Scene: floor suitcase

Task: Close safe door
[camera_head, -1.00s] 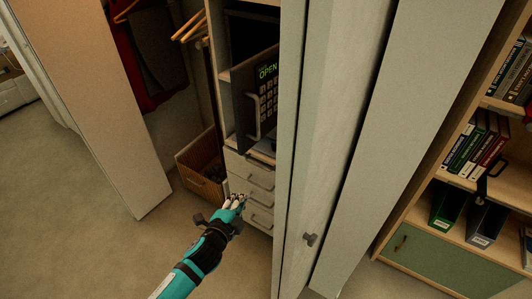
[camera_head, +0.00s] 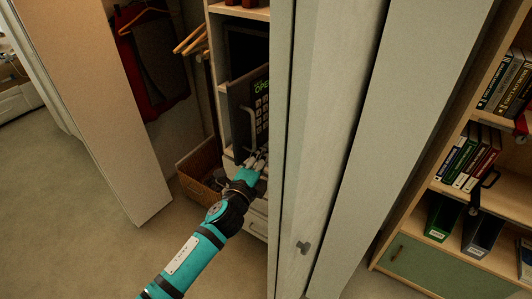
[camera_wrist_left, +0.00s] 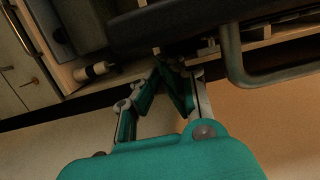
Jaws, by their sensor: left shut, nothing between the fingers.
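The safe door (camera_head: 239,103) stands open inside the wardrobe in the head view. It is a dark panel with a lit green "OPEN" display, a keypad and a grey handle (camera_head: 250,127). The wardrobe's pale front panel hides its right part. My left gripper (camera_head: 259,159) is shut and empty, just below the door's lower edge and in front of the drawers. In the left wrist view the gripper's fingers (camera_wrist_left: 170,66) are together, and a curved grey bar (camera_wrist_left: 235,62), apparently the door handle, lies to their right. I cannot tell whether the fingers touch the door. My right gripper is out of view.
A wicker basket (camera_head: 200,178) stands on the floor left of the drawers (camera_head: 256,222). An open pale wardrobe door (camera_head: 95,100) stands at the left, and another panel (camera_head: 325,150) is close on the right. Open floor lies at the lower left.

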